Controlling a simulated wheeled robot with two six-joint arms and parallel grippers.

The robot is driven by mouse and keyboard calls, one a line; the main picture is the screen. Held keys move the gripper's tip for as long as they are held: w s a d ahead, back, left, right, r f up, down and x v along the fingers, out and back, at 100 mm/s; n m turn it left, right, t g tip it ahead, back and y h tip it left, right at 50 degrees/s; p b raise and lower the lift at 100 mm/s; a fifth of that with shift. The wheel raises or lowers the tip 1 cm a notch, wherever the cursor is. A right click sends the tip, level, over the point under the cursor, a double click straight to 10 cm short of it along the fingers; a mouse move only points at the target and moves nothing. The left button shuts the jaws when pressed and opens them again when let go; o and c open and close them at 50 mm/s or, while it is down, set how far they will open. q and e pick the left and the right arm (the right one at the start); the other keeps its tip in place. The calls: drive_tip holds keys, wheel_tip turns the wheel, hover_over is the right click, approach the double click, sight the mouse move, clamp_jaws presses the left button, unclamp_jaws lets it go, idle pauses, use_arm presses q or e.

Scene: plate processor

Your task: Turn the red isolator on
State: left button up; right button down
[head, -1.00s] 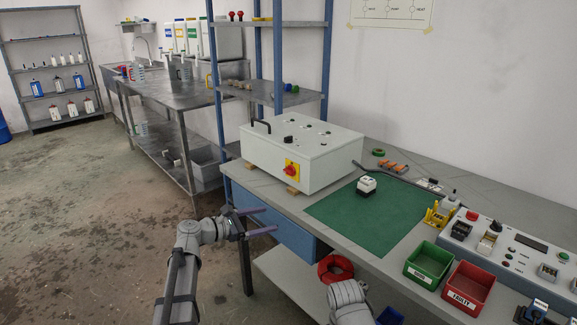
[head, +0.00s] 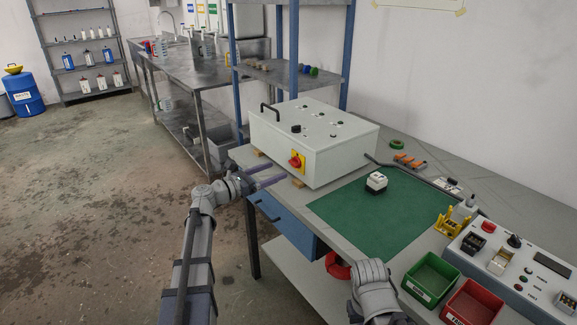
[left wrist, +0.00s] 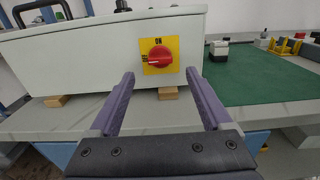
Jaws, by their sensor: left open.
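The red isolator (head: 296,161) is a red rotary handle on a yellow plate, on the front face of a white box (head: 335,163). In the left wrist view the isolator (left wrist: 160,57) shows clearly, with ON printed above the handle and another label at its left. The handle lies about level, with a white mark toward its left end. My left gripper (head: 271,177) is open and empty, in front of the box and a little short of the isolator. In the left wrist view the left gripper's fingers (left wrist: 160,80) point at it, one to each side. My right jaws are not visible.
The box stands on wooden blocks (left wrist: 169,93) on the grey bench. A green mat (head: 370,218) with a small white device (head: 377,182) lies right of it. A black handle (head: 270,115) stands on the box top. Green and red bins are at the right.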

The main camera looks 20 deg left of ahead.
sight(292, 164)
use_arm(q)
drive_tip(key=shift+x, duration=3.05)
drive_tip(key=shift+c, duration=0.4)
clamp_jaws()
